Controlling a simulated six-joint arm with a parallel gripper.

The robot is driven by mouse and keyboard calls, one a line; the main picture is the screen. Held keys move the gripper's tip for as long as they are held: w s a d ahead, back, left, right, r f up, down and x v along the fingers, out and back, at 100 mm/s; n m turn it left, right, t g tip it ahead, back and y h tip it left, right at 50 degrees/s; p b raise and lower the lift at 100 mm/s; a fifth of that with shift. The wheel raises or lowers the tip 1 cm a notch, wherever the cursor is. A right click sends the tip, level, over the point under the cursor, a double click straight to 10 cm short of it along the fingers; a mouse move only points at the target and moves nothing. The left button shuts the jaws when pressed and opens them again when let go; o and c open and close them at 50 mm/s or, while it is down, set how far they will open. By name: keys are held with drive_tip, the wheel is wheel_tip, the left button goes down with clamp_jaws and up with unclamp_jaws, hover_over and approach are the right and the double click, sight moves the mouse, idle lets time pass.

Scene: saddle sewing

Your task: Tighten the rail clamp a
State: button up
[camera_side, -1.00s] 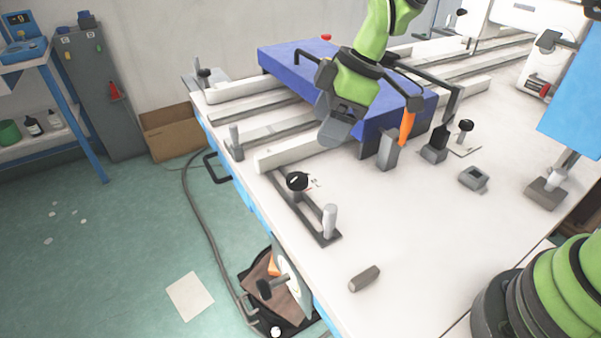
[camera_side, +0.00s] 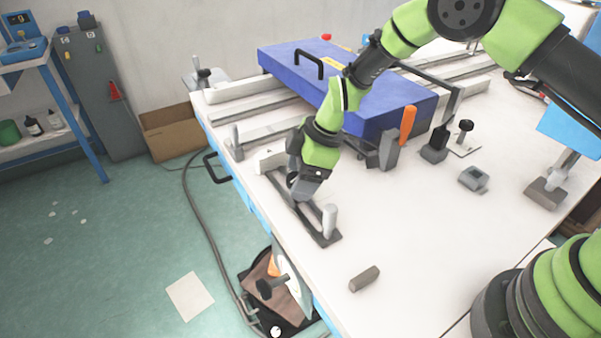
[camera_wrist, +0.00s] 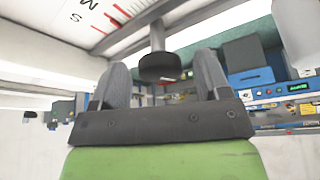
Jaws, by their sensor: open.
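A rail clamp stands near the table's left edge in the side view, with a dark slotted base (camera_side: 322,238) and a pale upright post (camera_side: 330,218). My gripper (camera_side: 301,194) is low over the far end of this base and hides the clamp's black knob there. In the wrist view a dark round knob (camera_wrist: 160,67) on a grey stem (camera_wrist: 157,35) shows between the two fingers of my gripper (camera_wrist: 161,62). The fingers are spread, with a gap on each side of the knob. I cannot tell how far the knob reaches between them.
A blue slab (camera_side: 385,110) with a black handle lies behind my gripper across white rails. An orange-handled tool (camera_side: 407,124) stands in a grey block beside it. A grey block (camera_side: 364,278) lies at the front; table around it is clear. A red-marked scale (camera_wrist: 112,15) shows in the wrist view.

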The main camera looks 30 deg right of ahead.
drive_tip(key=shift+c, duration=0.3)
drive_tip(key=c, duration=0.9)
drive_tip(key=shift+m, duration=0.3)
drive_tip(key=m, duration=0.1)
drive_tip(key=m+t, duration=0.1)
drive_tip(key=m, duration=0.1)
drive_tip(key=shift+s+a+m+t+h, duration=0.1)
drive_tip(key=shift+a+m+t+h, duration=0.05)
drive_tip(key=shift+m+t+h, duration=0.45)
drive_tip(key=shift+m+h, duration=0.3)
drive_tip(key=shift+m, duration=0.8)
drive_tip(key=shift+r+m, duration=0.1)
drive_tip(key=shift+m, duration=0.3)
drive_tip(key=o, duration=1)
drive_tip(key=shift+c, duration=0.2)
